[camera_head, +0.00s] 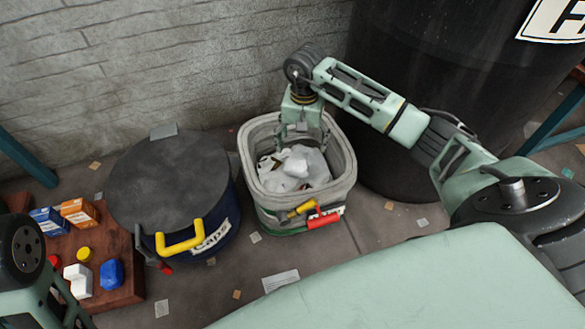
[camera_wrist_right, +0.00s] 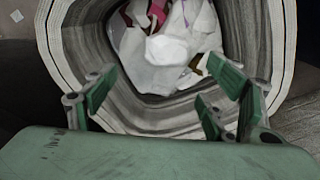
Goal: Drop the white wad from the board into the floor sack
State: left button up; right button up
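The floor sack (camera_head: 347,180) is a pale, open-topped container with a thick rolled rim, standing on the floor with pale crumpled waste inside. My right gripper (camera_head: 303,140) is over its back part, pointing down. In the right wrist view, the fingers (camera_wrist_right: 165,95) are spread apart with nothing between their tips. A rounded white wad (camera_wrist_right: 170,48) shows beyond the fingers, against the waste inside the sack's mouth; I cannot tell if it rests there or is still falling. The brown board (camera_head: 120,290) is at lower left. My left gripper (camera_head: 68,312) is partly in view there; its fingertips are unclear.
A dark lidded bin labelled "caps" (camera_head: 205,245) with a yellow handle stands left of the sack. A large black barrel (camera_head: 410,80) is behind right. The board carries orange and blue boxes, a white block (camera_head: 78,280), a blue piece (camera_head: 111,274) and a yellow cap.

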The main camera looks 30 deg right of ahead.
jog(key=shift+r, duration=0.1)
notch_tip(320, 180, up, 12)
dwell(0.6)
dwell(0.4)
